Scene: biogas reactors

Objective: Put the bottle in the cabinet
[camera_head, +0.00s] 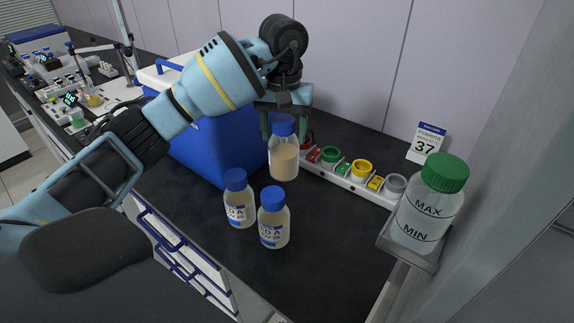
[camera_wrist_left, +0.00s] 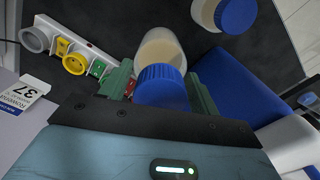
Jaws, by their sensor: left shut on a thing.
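My left gripper (camera_head: 284,122) comes down from above and is shut on a clear bottle (camera_head: 284,162) with a blue cap and beige contents. In the left wrist view the blue cap of this held bottle (camera_wrist_left: 162,86) sits between the two green fingers. The bottle is about upright; I cannot tell its exact height above the dark counter. Two similar labelled bottles, one at left (camera_head: 239,203) and one at right (camera_head: 273,222), stand on the counter in front of it. White drawer fronts with blue handles (camera_head: 185,255) show below the counter. No open cabinet is clearly visible. My right gripper is not in view.
A blue box (camera_head: 215,140) with a white top stands left of the held bottle. A strip of coloured sockets (camera_head: 345,175) runs along the back wall. A green-capped MAX/MIN bottle (camera_head: 428,208) sits on a holder at right.

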